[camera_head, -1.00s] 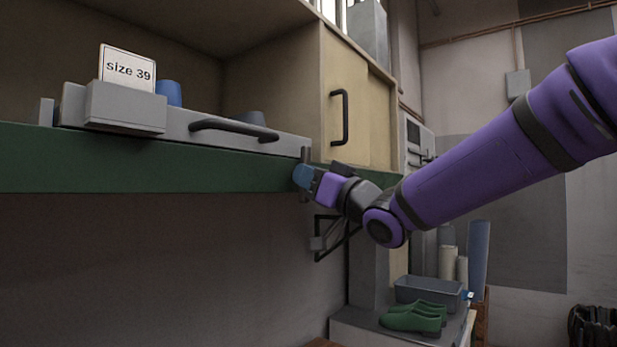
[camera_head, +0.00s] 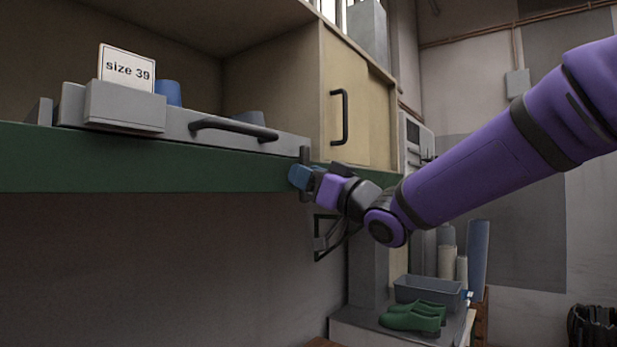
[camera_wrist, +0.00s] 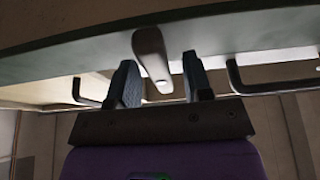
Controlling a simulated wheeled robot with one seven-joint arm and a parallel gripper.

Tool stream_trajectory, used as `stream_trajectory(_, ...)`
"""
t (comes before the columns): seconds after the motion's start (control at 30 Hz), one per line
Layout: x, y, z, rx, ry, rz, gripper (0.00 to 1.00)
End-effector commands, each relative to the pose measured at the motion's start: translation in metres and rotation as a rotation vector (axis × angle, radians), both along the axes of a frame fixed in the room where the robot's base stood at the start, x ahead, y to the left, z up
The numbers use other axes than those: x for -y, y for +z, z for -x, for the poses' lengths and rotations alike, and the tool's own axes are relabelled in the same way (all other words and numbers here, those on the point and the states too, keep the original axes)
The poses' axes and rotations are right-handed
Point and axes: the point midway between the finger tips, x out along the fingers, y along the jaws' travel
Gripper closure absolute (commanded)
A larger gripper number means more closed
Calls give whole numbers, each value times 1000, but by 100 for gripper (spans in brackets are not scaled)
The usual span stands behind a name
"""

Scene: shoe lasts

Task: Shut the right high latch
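The right latch (camera_head: 304,156) is a grey lever at the right end of the drawer on the green shelf edge. In the head view its upper end stands above the edge and my gripper hides its middle. My gripper (camera_head: 299,177) is at the shelf's front edge. In the wrist view my gripper (camera_wrist: 161,72) is open, one finger on each side of the lever, with gaps that look clear.
A tan cabinet door (camera_head: 365,115) with a black handle is behind my gripper. Green shoes (camera_head: 412,317) and a grey bin (camera_head: 428,291) stand lower right. Space below the shelf looks open.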

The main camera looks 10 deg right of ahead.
Motion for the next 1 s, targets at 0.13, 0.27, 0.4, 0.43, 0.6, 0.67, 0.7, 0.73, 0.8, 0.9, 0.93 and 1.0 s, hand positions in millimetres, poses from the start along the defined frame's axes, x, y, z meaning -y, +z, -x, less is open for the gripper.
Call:
stream_trajectory(0.13, 1, 0, 1, 1, 0, -1, 54)
stream_trajectory(0.27, 9, -5, 9, -1, -1, -1, 54)
stream_trajectory(0.4, 26, -14, 24, 0, -2, -1, 54)
stream_trajectory(0.43, 30, -16, 28, -1, -3, -1, 54)
stream_trajectory(0.6, 50, -28, 49, -1, -2, -1, 54)
stream_trajectory(0.67, 56, -32, 55, 0, -1, -1, 54)
stream_trajectory(0.7, 60, -34, 58, 1, -2, -1, 54)
stream_trajectory(0.73, 63, -35, 60, 0, -2, 0, 54)
stream_trajectory(0.8, 67, -38, 65, -1, -2, -1, 54)
stream_trajectory(0.9, 70, -40, 69, 1, 0, -1, 54)
stream_trajectory(0.93, 71, -41, 69, 1, 0, -1, 54)
stream_trajectory(1.0, 71, -41, 70, 0, 0, 0, 54)
